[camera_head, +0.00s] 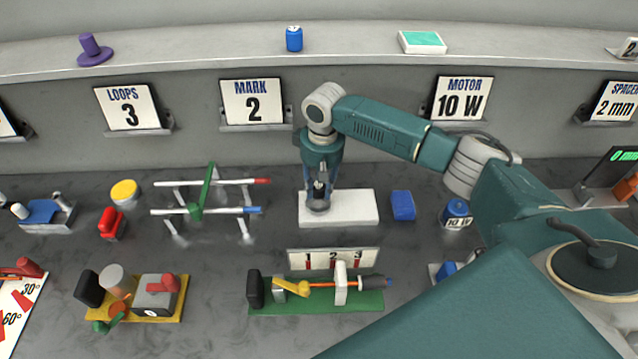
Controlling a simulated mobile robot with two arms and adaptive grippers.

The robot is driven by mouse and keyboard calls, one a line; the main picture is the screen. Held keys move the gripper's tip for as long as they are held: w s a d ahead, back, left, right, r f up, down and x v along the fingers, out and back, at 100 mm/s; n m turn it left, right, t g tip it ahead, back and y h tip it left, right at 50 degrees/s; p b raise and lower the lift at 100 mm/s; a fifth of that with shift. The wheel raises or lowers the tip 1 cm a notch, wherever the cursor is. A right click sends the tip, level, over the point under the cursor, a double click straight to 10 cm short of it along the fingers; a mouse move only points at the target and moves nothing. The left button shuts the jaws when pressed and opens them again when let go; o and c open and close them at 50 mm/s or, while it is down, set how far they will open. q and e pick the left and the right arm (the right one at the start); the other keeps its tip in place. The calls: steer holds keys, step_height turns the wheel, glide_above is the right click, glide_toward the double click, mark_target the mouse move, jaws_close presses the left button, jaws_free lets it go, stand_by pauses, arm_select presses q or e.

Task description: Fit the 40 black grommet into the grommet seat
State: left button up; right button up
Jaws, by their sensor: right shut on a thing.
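My right gripper (318,206) comes down from above at the left end of a white block (352,208). Its fingers are shut on a small dark piece (319,187) that looks like the black grommet. The fingers hide most of it, and I cannot tell whether it touches the block. I cannot pick out the grommet seat for sure; part of the white block's left end is hidden behind the gripper. My left gripper is not in view.
A blue block (403,205) stands just right of the white block. A rack with white rods (207,198) is at its left. A green base with a shaft (317,300) lies in front. My right arm covers the right foreground. A shelf (180,62) runs along the back.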

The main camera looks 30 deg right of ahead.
mark_target(319, 208)
steer(key=shift+f, duration=1.85)
steer(key=shift+s+a+f, duration=0.1)
steer(key=shift+s+f, duration=0.35)
steer(key=shift+f, duration=0.1)
steer(key=o, duration=1)
steer(key=shift+o, duration=0.5)
steer(key=shift+w+f, duration=0.1)
steer(key=shift+f, duration=0.05)
step_height(319, 208, up, 8)
steer(key=shift+r, duration=0.1)
steer(key=shift+w, duration=0.15)
